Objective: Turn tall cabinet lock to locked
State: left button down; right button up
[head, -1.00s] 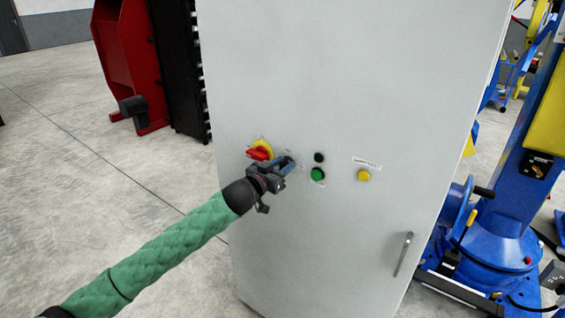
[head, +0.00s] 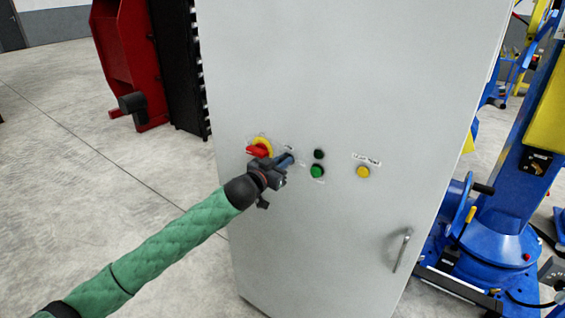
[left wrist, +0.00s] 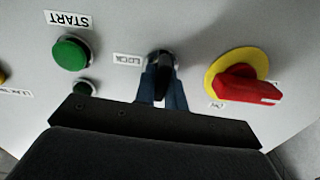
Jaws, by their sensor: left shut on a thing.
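The tall cabinet (head: 300,75) is light grey and stands upright in front of me. Its lock (left wrist: 160,65) is a small dark switch beside a "LOCK" label (left wrist: 130,59) in the left wrist view. My left gripper (head: 287,161) reaches the cabinet front from the left. Its blue fingers (left wrist: 162,90) are shut on the lock's dark knob, one on each side. In the head view the gripper hides most of the lock. Which position the lock points to I cannot tell. My right gripper is not in view.
A red-and-yellow rotary switch (head: 260,147) sits close beside the left gripper. Green (head: 317,171), black (head: 319,154) and yellow (head: 363,172) buttons are to the right. A door handle (head: 402,250) is lower right. Blue machinery (head: 500,225) stands right of the cabinet.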

pick_arm(q)
jog(key=m, duration=0.5)
jog(key=shift+d+m, duration=0.1)
jog(key=shift+m, duration=0.2)
jog(key=m, duration=0.5)
jog(key=shift+s+d+f+m, duration=0.1)
jog(key=shift+s+f+m, duration=0.05)
jog(key=shift+m, duration=0.15)
jog(key=m, duration=0.2)
jog(key=shift+m, duration=0.3)
jog(key=shift+f+m, duration=0.1)
jog(key=shift+m, duration=0.9)
jog(key=shift+f+m, duration=0.15)
jog(key=shift+m, duration=0.75)
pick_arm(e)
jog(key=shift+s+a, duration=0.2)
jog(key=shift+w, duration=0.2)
